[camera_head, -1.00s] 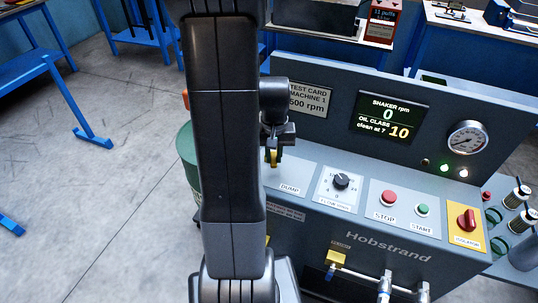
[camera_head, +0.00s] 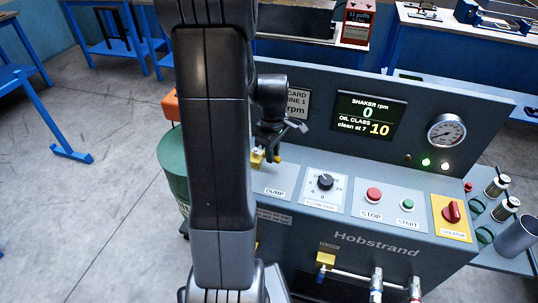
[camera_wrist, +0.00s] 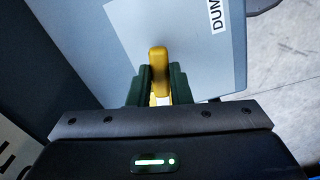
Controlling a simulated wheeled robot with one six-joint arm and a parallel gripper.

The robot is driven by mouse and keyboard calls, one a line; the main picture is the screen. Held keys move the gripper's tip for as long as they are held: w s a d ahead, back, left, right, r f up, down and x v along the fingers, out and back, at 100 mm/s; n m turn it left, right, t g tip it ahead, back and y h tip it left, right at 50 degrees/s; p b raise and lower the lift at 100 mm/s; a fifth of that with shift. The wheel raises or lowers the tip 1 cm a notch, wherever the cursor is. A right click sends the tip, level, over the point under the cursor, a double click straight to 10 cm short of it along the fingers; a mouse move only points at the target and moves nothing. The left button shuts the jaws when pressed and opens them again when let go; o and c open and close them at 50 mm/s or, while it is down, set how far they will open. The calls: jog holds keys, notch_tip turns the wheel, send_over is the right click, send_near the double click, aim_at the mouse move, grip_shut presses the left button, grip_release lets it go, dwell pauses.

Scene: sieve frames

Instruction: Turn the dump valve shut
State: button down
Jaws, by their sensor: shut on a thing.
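The dump valve's yellow handle (camera_wrist: 158,60) stands up from the grey panel in the wrist view, beside the "DUMP" label (camera_wrist: 216,17). My gripper (camera_wrist: 162,85) is shut on it, with one dark green finger on each side. In the head view, a bit of the yellow handle (camera_head: 257,159) shows at my gripper (camera_head: 266,156), just above the "DUMP" label (camera_head: 275,192). My arm hides part of this area. The valve's body is not clear in either view.
Right of the valve, the panel carries a flow knob (camera_head: 325,181), a red stop button (camera_head: 374,195), a green start button (camera_head: 407,204) and a red isolator (camera_head: 452,211). The display (camera_head: 369,119) reads 0 rpm and oil class 10. A green drum (camera_head: 176,170) stands left.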

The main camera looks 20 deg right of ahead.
jog(key=shift+w+d+n, duration=0.25)
jog(key=shift+w+n, duration=0.05)
jog(key=shift+n, duration=0.45)
jog(key=shift+w+d+n, duration=0.25)
jog(key=shift+w+n, duration=0.05)
jog(key=shift+n, duration=0.45)
jog(key=c, duration=1.3)
grip_release()
notch_tip(320, 180, up, 14)
jog(key=shift+f, duration=0.1)
